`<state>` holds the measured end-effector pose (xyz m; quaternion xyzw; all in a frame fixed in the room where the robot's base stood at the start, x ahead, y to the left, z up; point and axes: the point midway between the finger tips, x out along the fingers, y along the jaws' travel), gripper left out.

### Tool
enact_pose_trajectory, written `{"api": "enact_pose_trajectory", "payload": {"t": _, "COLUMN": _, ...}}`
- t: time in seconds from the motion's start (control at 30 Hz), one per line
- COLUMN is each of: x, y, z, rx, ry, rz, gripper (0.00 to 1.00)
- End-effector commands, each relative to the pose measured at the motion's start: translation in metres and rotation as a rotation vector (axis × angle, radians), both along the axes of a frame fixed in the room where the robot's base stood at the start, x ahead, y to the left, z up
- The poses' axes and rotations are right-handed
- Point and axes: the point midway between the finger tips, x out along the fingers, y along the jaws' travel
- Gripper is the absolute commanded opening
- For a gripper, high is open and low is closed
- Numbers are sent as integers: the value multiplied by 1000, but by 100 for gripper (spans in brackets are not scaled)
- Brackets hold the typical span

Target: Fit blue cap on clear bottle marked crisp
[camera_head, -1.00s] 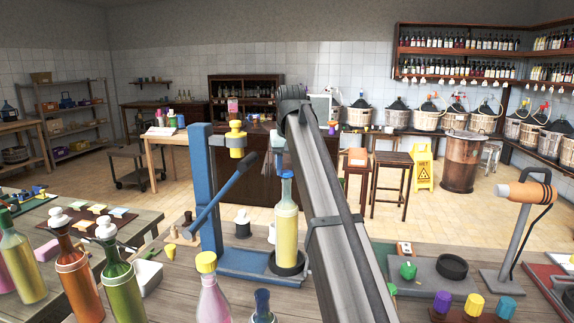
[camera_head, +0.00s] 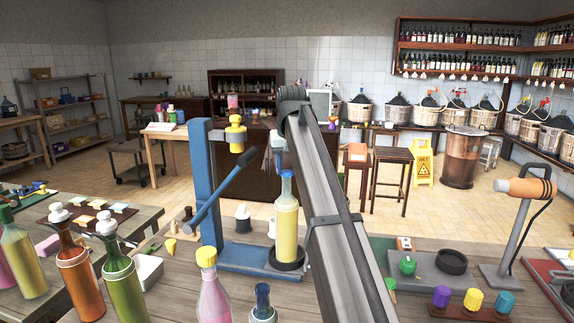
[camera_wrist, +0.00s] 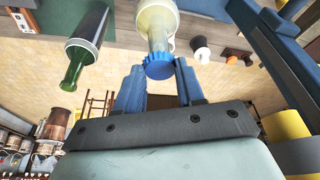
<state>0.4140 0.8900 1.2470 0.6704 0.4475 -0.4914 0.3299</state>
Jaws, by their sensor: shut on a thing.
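The clear bottle (camera_head: 287,222) holds yellow liquid and stands upright on the round dark seat of the blue press. No marking on it is readable. The blue cap (camera_head: 287,174) is at the top of its neck; in the wrist view the ribbed blue cap (camera_wrist: 160,67) covers the mouth of the bottle (camera_wrist: 157,25). My gripper (camera_head: 281,160) is above the bottle, partly hidden by my arm. In the wrist view my gripper (camera_wrist: 158,74) has a blue finger on each side of the cap, shut on it. I cannot tell how firmly the cap is seated.
The blue press (camera_head: 209,190) with its lever and yellow head (camera_head: 236,135) stands close on the left. Several bottles, including a pink one (camera_head: 213,298), stand in front and left. A wooden block with purple (camera_head: 441,296), yellow and teal caps lies at right.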

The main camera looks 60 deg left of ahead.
Motion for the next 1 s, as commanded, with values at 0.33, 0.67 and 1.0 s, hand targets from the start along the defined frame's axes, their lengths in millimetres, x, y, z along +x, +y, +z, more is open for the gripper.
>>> {"api": "enact_pose_trajectory", "payload": {"t": 0.33, "x": 0, "y": 0, "z": 0, "rx": 0, "ry": 0, "rz": 0, "gripper": 55}}
{"api": "enact_pose_trajectory", "payload": {"t": 0.67, "x": 0, "y": 0, "z": 0, "rx": 0, "ry": 0, "rz": 0, "gripper": 68}}
{"api": "enact_pose_trajectory", "payload": {"t": 1.0, "x": -3, "y": -7, "z": 29, "rx": 2, "ry": -1, "rz": 0, "gripper": 68}}
